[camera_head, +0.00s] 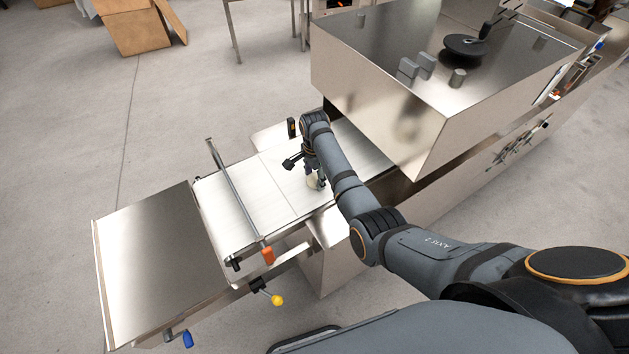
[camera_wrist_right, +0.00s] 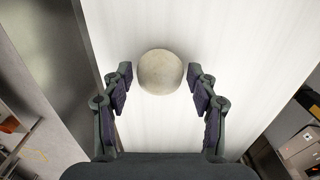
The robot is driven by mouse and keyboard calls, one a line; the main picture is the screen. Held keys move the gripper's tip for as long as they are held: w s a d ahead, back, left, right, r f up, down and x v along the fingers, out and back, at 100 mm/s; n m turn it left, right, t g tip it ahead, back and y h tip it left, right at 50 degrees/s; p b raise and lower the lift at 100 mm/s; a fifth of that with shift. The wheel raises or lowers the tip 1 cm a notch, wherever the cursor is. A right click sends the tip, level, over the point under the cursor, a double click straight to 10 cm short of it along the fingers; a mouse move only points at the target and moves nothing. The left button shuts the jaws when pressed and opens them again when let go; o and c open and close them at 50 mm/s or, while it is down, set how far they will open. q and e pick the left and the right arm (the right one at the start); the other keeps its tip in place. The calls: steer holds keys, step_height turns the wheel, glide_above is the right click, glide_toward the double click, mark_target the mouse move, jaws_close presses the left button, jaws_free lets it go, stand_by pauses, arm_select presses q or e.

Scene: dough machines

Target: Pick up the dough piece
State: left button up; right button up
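The dough piece (camera_wrist_right: 160,66) is a pale, rounded lump on the white conveyor belt (camera_wrist_right: 250,45). In the head view a small part of the dough piece (camera_head: 313,184) shows at the fingers of my right gripper (camera_head: 308,173). In the right wrist view the right gripper's fingers are open, with the fingertips on either side of the dough's near part. A narrow gap shows on each side, so the fingers are not closed on it. My left gripper is in neither view.
A large steel machine housing (camera_head: 400,120) stands just right of the belt. A steel end table (camera_head: 160,260) is at the left, and a metal bar (camera_head: 236,200) crosses above the belt. Cardboard boxes (camera_head: 130,30) lie on the floor at the back left.

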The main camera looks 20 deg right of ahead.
steer(key=c, duration=0.8)
steer(key=shift+w+r, duration=0.1)
steer(key=shift+r, duration=0.4)
steer(key=s+d+r+p, duration=0.1)
steer(key=s+r+p, duration=0.1)
steer(key=s+r, duration=0.2)
steer(key=s+d+r+p, duration=0.1)
steer(key=s+r+p, duration=0.1)
steer(key=s+r, duration=0.2)
steer(key=s+d+r+p, duration=0.2)
steer(key=s+r, duration=0.2)
steer(key=s, duration=0.1)
steer(key=shift+s, duration=0.3)
